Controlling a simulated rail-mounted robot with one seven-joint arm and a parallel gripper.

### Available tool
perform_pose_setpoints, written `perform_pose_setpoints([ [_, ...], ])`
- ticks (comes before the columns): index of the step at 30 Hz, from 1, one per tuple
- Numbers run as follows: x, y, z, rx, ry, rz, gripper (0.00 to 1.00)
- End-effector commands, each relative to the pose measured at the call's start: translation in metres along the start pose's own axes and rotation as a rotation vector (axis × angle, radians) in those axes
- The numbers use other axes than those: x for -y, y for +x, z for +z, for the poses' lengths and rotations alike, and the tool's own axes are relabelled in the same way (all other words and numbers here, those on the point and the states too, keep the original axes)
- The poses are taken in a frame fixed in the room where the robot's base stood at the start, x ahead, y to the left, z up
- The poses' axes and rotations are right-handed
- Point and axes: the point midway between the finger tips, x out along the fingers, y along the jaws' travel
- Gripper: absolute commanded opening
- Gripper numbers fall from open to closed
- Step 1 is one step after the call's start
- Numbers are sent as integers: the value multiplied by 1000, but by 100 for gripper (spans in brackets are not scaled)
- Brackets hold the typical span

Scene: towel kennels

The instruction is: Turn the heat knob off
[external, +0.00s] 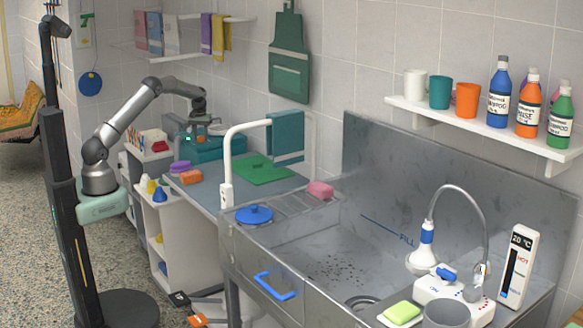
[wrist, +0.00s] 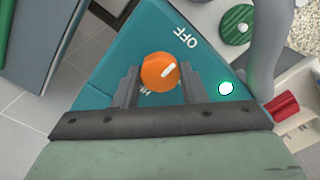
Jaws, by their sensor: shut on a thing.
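The heat knob (wrist: 158,72) is round and orange with a white pointer mark. It sits on a teal heater unit (wrist: 110,80) in the wrist view, with the white word OFF above and right of it. A partly covered "HI" label is below it. The pointer mark slants up and right, roughly toward OFF. My gripper (wrist: 159,80) is shut on the knob, one finger on each side. In the external view my gripper (external: 199,120) is over the teal unit (external: 207,153); the knob cannot be made out there.
In the external view, a green mat (external: 262,172), an orange block (external: 190,177) and purple discs (external: 180,167) lie nearby. The steel sink (external: 330,255) is at right.

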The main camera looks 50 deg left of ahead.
Motion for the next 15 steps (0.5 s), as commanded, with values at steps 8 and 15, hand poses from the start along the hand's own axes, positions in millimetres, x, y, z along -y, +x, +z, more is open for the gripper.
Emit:
perform_pose_setpoints([
  [8,0,-2,-1,-3,-1,1,52],
  [15,0,-1,0,-1,0,1,60],
])
